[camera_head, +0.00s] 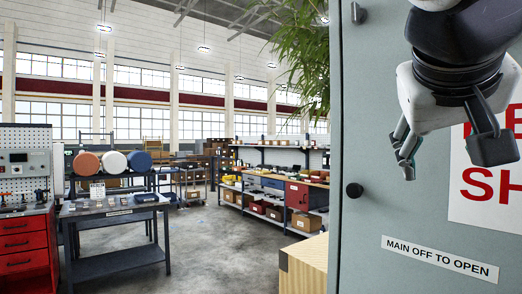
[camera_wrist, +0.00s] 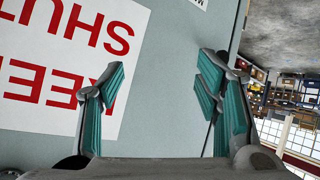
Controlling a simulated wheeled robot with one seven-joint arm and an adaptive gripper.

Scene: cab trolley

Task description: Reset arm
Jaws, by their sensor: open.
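My gripper (camera_head: 447,148) is at the upper right of the head view, in front of a grey-green cabinet door (camera_head: 375,130). It hangs with its fingers pointing down and is open and empty. In the wrist view its two teal-padded fingers (camera_wrist: 158,95) stand wide apart with the door's plain surface between them. A white sign with red letters (camera_head: 487,200) is on the door, partly hidden behind my gripper. The sign also shows upside down at the left of the wrist view (camera_wrist: 95,20).
A black knob (camera_head: 354,190) and a label reading "MAIN OFF TO OPEN" (camera_head: 440,258) are on the door. A wooden block (camera_head: 305,268) stands beside it. A plant (camera_head: 305,50) hangs above. A work table (camera_head: 115,210) and red tool cabinet (camera_head: 25,245) stand left. Open floor (camera_head: 215,240) lies between.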

